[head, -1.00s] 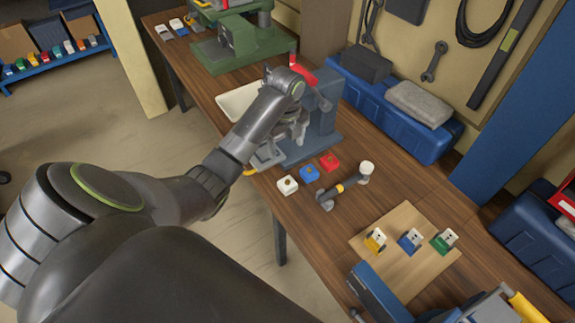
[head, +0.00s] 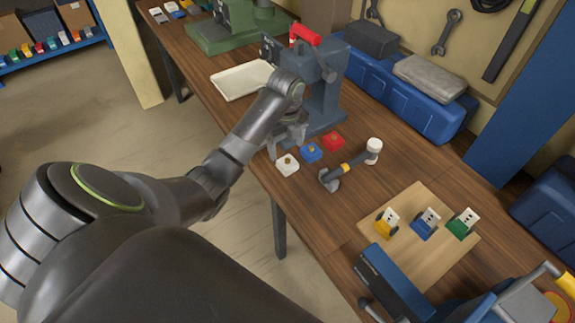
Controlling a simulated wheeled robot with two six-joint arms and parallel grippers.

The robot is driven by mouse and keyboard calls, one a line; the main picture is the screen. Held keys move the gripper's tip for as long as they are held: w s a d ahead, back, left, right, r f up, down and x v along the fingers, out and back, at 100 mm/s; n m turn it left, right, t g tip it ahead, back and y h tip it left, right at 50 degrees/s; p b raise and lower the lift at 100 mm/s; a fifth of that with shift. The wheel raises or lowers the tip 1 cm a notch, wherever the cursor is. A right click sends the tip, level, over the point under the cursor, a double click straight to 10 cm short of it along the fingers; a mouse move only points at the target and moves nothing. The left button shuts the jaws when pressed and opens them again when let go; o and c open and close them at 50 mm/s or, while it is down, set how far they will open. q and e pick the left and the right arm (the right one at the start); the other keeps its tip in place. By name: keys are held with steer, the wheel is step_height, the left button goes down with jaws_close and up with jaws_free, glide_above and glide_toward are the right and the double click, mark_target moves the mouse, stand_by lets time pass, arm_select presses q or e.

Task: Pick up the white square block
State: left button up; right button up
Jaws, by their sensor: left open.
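The white square block (head: 287,166) lies on the wooden workbench near its front edge, with a small brass-coloured piece on top. A blue block (head: 312,153) and a red block (head: 333,140) lie in a row with it, to its right and farther back. My left gripper (head: 287,142) points down just behind and above the white block, open and empty. Its fingers are small in the picture and partly merge with the grey machine behind. I cannot tell the exact height above the block. My right gripper is not in view.
A hammer (head: 350,165) lies right of the blocks. A wooden board (head: 400,250) holds yellow, blue and green pieces. A blue toolbox (head: 420,105) stands behind.

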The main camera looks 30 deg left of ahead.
mark_target(288, 160)
arm_select(q)
steer(key=shift+f, duration=0.7)
steer(key=shift+d+f, duration=0.1)
steer(key=shift+f, duration=0.2)
step_height(288, 160, down, 4)
steer(key=shift+s+d+f+p, duration=0.1)
steer(key=shift+d+f+p, duration=0.1)
steer(key=shift+p, duration=0.3)
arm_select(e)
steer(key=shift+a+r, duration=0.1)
